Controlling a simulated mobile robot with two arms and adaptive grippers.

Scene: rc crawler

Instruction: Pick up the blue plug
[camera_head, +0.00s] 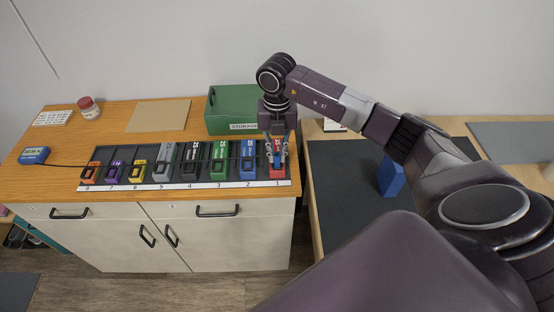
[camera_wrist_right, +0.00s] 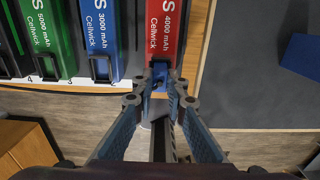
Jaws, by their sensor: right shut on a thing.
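My right gripper (camera_head: 278,146) is over the front end of the red battery (camera_head: 277,172) at place 1 of the battery row. In the right wrist view the gripper's fingertips (camera_wrist_right: 160,82) are closed in on a small blue piece, which looks like the blue plug (camera_wrist_right: 160,74). The plug is at the near end of the red 4000 mAh battery (camera_wrist_right: 166,30), mostly hidden between the fingers. I cannot tell whether it is still seated in the battery. My left gripper is not in view.
Blue, green, grey, yellow, purple and orange batteries stand in the numbered tray (camera_head: 140,184) to the left. A green storage box (camera_head: 228,112) is behind. A blue meter (camera_head: 33,155) has a black cable. A blue block (camera_head: 391,178) stands on the dark mat (camera_head: 340,195).

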